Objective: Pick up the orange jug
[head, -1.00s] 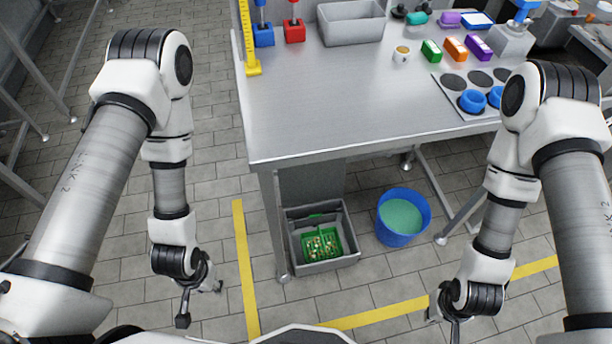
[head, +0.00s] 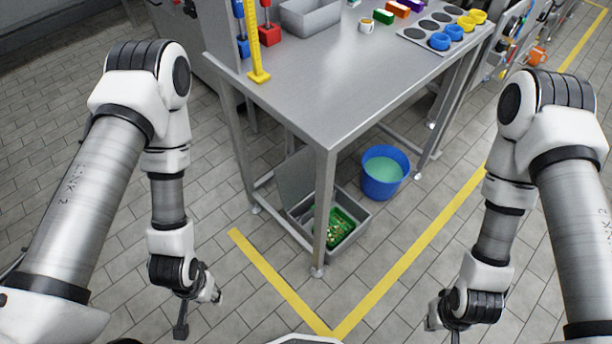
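A small orange rounded object (head: 537,56) shows at the far upper right, beyond the table's right end. It is too small to tell for sure whether it is the orange jug. My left gripper (head: 199,313) hangs low over the floor at lower left, its fingers apart and empty. My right gripper (head: 444,328) hangs low at the bottom right, partly cut by the frame edge, its fingers apart with nothing seen between them. Both grippers are far from the orange object.
Below are a blue bucket (head: 382,180) and a grey crate (head: 345,243). Yellow lines (head: 410,250) mark open floor in front.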

